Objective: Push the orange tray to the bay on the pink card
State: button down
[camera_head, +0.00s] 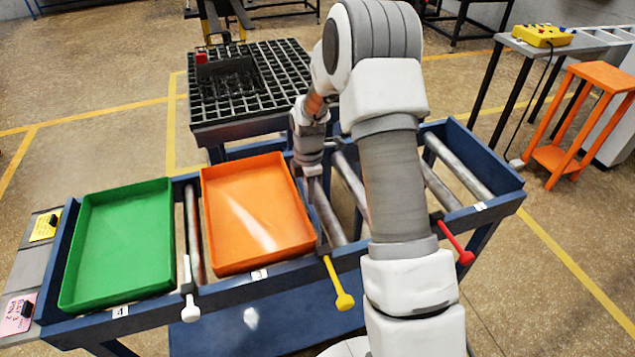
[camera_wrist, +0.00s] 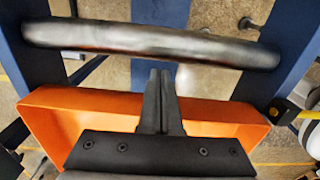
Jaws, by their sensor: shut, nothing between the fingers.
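The orange tray (camera_head: 258,225) sits on the blue roller rack in the bay labelled 3, right of the green tray (camera_head: 115,240). The pink card (camera_head: 17,314) lies on the grey ledge at the rack's left end; its small writing is hard to read. My gripper (camera_head: 314,172) is low at the orange tray's right side, near its back corner. In the wrist view my gripper's fingers (camera_wrist: 160,75) are shut with nothing between them. They overlap the orange tray's wall (camera_wrist: 70,103), with a roller beyond; I cannot tell whether they touch it.
A white-ended lever (camera_head: 190,305), a yellow-ended lever (camera_head: 341,291) and a red lever (camera_head: 458,245) stand along the rack's front. Bare rollers (camera_head: 460,165) lie right of the orange tray. A yellow card (camera_head: 44,226) is on the ledge. A black grid table (camera_head: 270,75) stands behind.

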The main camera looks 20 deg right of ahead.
jog(key=shift+a, duration=0.85)
jog(key=shift+a, duration=0.1)
